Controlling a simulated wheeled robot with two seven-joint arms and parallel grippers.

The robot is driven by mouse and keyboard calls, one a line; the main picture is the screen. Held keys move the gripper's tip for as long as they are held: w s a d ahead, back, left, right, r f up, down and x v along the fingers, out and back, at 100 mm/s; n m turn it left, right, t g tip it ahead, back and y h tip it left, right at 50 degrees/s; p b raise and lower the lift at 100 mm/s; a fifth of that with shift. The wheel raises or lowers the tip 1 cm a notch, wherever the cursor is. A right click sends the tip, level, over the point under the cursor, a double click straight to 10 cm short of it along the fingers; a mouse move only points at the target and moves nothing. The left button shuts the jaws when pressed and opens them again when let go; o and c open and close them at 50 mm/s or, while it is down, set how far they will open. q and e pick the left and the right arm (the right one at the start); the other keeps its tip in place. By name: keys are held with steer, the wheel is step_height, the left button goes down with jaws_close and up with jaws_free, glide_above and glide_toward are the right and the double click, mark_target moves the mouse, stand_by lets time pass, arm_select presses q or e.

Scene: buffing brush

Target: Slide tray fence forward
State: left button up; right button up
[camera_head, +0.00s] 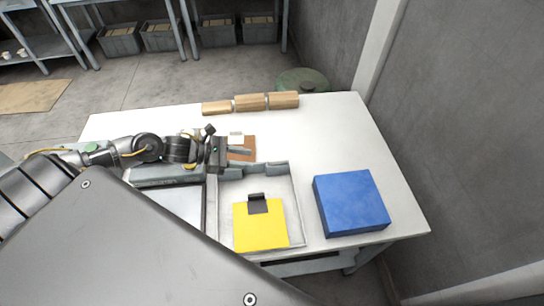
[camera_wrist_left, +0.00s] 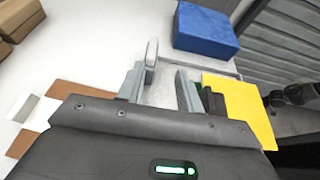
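The shallow light-grey tray (camera_head: 299,222) lies on the white table, with a yellow panel (camera_head: 260,228) and its black clip (camera_head: 257,203) inside. The grey fence (camera_head: 278,168) stands along the tray's far edge; its end block also shows in the left wrist view (camera_wrist_left: 151,53). My left gripper (camera_head: 243,161) reaches in from the left at the fence's left part. Its two grey fingers (camera_wrist_left: 160,88) are spread, with a clear gap between them. I cannot tell whether a finger touches the fence.
A blue box (camera_head: 350,203) sits right of the tray. Several wooden blocks (camera_head: 250,102) line the table's far edge. A brown board with a white piece (camera_head: 237,139) lies just beyond my left gripper. The table's (camera_head: 335,135) far right is clear.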

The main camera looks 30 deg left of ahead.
mark_target(275, 159)
arm_select(q)
steer(key=x, duration=0.3)
steer(key=p+x, duration=0.1)
steer(key=x, duration=0.2)
steer(key=w+a+p+x, duration=0.1)
steer(key=x, duration=0.1)
steer(key=shift+w+d+f, duration=0.15)
steer(key=shift+w+d, duration=0.15)
steer(key=shift+d, duration=0.05)
steer(key=shift+d+f+p, duration=0.1)
steer(key=shift+d+p, duration=0.2)
steer(key=shift+p, duration=0.05)
steer(key=shift+w+d+f, duration=0.3)
steer(key=shift+w+f, duration=0.1)
steer(key=shift+w, duration=0.05)
steer(key=shift+s, duration=0.1)
steer(key=shift+c, duration=0.2)
arm_select(e)
steer(key=r, duration=0.1)
steer(key=w+r, duration=0.1)
steer(key=r, duration=0.1)
steer(key=shift+w+r, duration=0.1)
steer(key=shift+w, duration=0.15)
arm_select(q)
jaws_close()
arm_select(e)
steer(key=shift+w, duration=0.45)
